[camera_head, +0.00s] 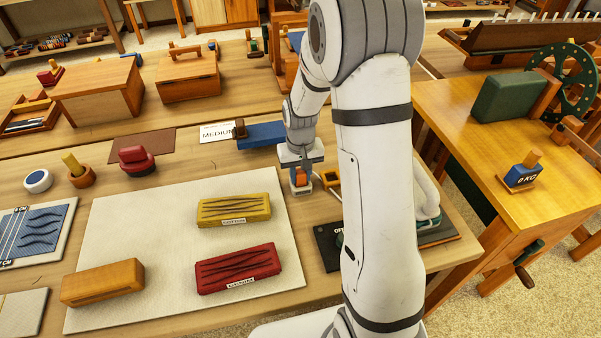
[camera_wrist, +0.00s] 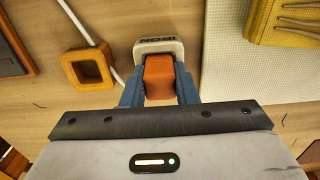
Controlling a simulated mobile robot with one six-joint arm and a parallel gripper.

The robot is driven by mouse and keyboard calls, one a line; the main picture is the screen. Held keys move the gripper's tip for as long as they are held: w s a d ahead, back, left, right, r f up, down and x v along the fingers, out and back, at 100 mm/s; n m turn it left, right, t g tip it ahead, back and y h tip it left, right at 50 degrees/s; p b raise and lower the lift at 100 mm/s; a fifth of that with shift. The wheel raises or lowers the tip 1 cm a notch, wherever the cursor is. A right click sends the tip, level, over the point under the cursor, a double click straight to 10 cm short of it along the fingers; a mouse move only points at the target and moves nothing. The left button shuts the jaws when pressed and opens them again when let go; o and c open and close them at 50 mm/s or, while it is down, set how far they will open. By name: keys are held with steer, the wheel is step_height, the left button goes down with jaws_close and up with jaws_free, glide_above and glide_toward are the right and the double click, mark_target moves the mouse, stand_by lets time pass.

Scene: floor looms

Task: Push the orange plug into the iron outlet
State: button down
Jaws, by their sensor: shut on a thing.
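My gripper (camera_wrist: 159,92) is shut on the orange plug (camera_wrist: 159,78), with a blue-grey finger on each side of it. In the wrist view the plug lies directly in front of the pale outlet block (camera_wrist: 160,46), whose upside-down label reads IRON. The plug overlaps the block's near edge, and its far end and the socket opening are hidden, so I cannot tell whether it is in or only against the outlet. In the head view the gripper (camera_head: 301,188) points down at the table with the plug (camera_head: 300,178) between its fingers; the outlet is not clear there.
A square wooden ring (camera_wrist: 72,70) and a white cord (camera_wrist: 101,35) lie left of the plug in the wrist view. In the head view, a pale mat (camera_head: 150,220) with yellow (camera_head: 234,210) and red (camera_head: 238,268) blocks lies left. A white iron (camera_head: 428,200) is partly behind my arm.

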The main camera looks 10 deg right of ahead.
mark_target(301, 172)
steer(key=c, duration=1.1)
jaws_free()
steer(key=shift+o, duration=0.2)
steer(key=shift+r, duration=0.15)
step_height(301, 172, up, 8)
steer(key=shift+f, duration=0.2)
steer(key=s+r+t, duration=0.1)
steer(key=s+r, duration=0.4)
steer(key=s, duration=0.5)
steer(key=s+r+t, duration=0.1)
steer(key=s+r, duration=0.4)
steer(key=s, duration=0.5)
steer(key=shift+s+r, duration=0.2)
steer(key=shift+r, duration=0.1)
steer(key=shift+s+t, duration=0.3)
steer(key=shift+s, duration=0.1)
steer(key=shift+c, duration=0.2)
